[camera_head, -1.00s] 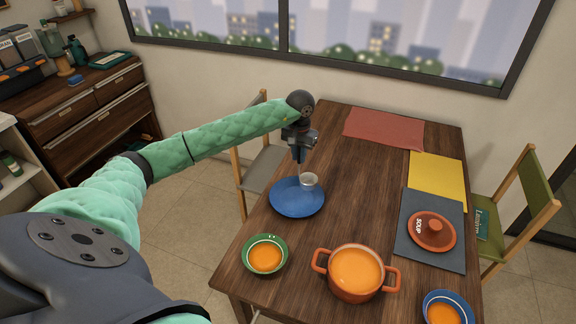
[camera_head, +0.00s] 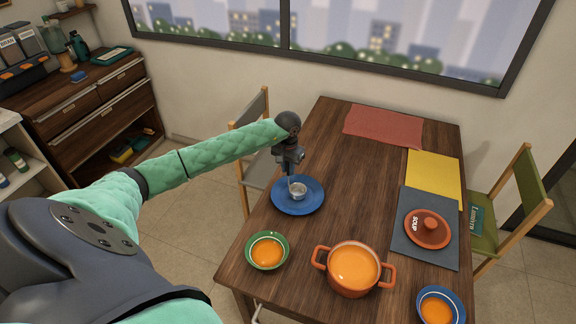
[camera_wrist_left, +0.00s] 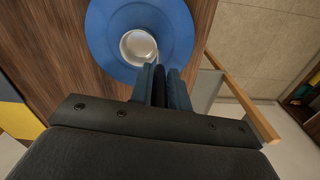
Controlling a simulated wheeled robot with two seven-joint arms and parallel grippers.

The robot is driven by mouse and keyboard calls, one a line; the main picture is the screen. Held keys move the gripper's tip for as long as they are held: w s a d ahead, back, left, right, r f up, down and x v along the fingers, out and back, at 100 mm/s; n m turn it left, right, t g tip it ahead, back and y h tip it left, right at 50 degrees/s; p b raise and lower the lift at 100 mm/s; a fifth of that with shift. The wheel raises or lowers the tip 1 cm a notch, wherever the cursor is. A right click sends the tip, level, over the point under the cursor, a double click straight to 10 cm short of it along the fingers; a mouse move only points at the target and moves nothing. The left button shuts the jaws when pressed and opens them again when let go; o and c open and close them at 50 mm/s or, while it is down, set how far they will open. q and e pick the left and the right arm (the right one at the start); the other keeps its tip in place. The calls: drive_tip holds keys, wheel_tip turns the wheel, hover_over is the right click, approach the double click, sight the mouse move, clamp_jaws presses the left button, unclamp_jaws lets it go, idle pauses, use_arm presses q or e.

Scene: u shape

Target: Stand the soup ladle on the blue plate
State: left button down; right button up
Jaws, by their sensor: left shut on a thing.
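The blue plate (camera_head: 285,206) lies on the left side of the wooden table. The soup ladle's pale metal bowl (camera_head: 298,191) is over the middle of the plate, its handle rising to my left gripper (camera_head: 290,172). My left gripper is shut on the handle, above the plate. In the left wrist view, the ladle's bowl (camera_wrist_left: 138,46) shows against the centre of the blue plate (camera_wrist_left: 107,38), just beyond the fingers (camera_wrist_left: 159,84). I cannot tell whether the bowl touches the plate. Most of the handle is hidden by the gripper. My right gripper is not in view.
A green bowl of soup (camera_head: 266,251), an orange pot of soup (camera_head: 352,268) and a blue bowl of soup (camera_head: 440,305) stand along the near side. The orange lid (camera_head: 428,229) is on a grey mat (camera_head: 418,256). The table's centre is clear. A chair (camera_head: 252,110) stands left.

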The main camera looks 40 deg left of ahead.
use_arm(q)
drive_tip(key=shift+f, duration=0.15)
drive_tip(key=c, duration=1.3)
unclamp_jaws()
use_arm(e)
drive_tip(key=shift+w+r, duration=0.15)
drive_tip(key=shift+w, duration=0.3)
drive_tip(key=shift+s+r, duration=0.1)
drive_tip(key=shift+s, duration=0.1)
